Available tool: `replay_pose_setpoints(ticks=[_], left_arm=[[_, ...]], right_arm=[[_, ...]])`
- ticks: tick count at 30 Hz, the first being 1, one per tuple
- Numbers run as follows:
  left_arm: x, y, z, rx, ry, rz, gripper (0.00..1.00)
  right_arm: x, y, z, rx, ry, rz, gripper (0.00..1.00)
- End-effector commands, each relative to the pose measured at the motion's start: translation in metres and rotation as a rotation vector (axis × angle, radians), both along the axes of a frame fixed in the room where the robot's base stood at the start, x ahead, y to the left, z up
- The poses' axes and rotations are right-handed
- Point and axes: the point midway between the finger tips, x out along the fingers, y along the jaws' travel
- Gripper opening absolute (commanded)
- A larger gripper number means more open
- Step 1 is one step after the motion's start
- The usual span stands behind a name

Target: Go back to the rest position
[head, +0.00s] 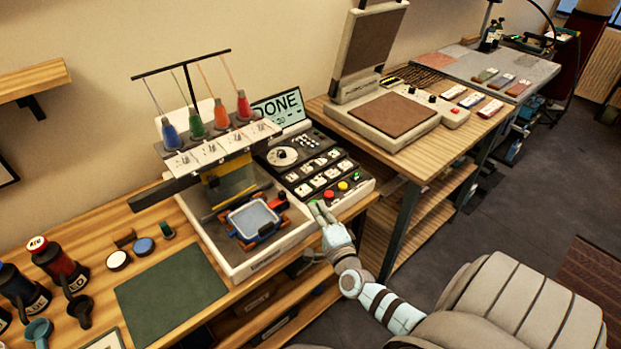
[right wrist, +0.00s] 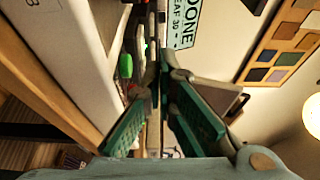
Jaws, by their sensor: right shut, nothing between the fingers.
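My right gripper (head: 317,210) is shut and empty, at the front edge of the control panel (head: 355,186), close to its red button (head: 329,195) and yellow button (head: 342,186). In the right wrist view its green-padded fingers (right wrist: 155,85) meet at the tips. A green button (right wrist: 125,66) shows just left of the fingertips there; I cannot tell whether they touch it. My right arm reaches in from the lower right, over the floor in front of the table. My left gripper is not in view.
The embroidery machine (head: 215,155) with coloured thread cones and a hooped blue piece (head: 252,220) stands left of the panel. A screen (head: 281,107) reads DONE. A heat press (head: 400,118) stands on the right-hand table. A green mat (head: 172,296) and bottles (head: 58,262) lie left. Floor at right is open.

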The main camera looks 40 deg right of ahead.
Motion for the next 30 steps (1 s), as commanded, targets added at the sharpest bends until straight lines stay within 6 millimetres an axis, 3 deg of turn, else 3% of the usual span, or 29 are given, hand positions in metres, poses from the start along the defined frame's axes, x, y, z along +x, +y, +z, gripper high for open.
replay_pose_setpoints(ticks=[6,23,26,30], left_arm=[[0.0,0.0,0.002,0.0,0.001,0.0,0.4],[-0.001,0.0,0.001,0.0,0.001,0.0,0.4],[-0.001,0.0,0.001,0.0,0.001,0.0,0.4],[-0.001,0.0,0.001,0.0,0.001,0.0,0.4]], right_arm=[[-0.013,0.004,0.0,0.0,-0.001,-0.001,0.0],[-0.012,0.009,-0.001,-0.01,0.009,0.016,0.0],[-0.009,0.044,-0.003,-0.081,0.074,0.137,0.0],[-0.027,0.14,-0.016,-0.371,0.286,0.494,0.0]])
